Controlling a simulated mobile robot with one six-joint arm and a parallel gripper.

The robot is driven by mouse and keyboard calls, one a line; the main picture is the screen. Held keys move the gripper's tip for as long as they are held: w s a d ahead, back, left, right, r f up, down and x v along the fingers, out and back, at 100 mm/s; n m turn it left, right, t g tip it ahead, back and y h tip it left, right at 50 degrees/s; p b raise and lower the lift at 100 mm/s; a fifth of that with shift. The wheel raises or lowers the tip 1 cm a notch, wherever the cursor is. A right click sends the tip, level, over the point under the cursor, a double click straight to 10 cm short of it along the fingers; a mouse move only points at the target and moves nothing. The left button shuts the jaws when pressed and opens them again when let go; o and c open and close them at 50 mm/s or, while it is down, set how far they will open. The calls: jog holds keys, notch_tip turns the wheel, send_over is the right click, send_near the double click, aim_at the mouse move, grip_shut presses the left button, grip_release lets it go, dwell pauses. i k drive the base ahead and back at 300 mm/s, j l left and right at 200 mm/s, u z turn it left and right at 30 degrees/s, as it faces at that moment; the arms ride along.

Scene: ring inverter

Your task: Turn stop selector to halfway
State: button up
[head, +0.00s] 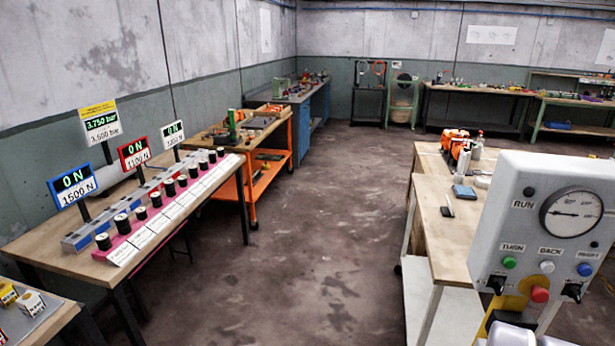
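A grey control panel (520,200) stands close at the right. It carries two black selector knobs, a left one (497,284) and a right one (572,291), low on its face. Their labels are not readable, so I cannot tell which is the stop selector, nor their exact settings. A red mushroom button (540,294) on a yellow plate sits between them. Green, white and blue push buttons and a round gauge (571,213) are above.
A wooden bench (448,225) stands behind the panel. A long table (110,262) with black knobs and number displays runs along the left wall, with an orange cart (262,186) beyond it. The dark floor (310,270) between is clear.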

aim_at(574, 291)
jog(key=z, duration=1.25)
jog(key=i+u, duration=0.3)
jog(key=i+l+u, duration=0.1)
jog(key=i+u, duration=0.25)
jog(key=k, duration=0.1)
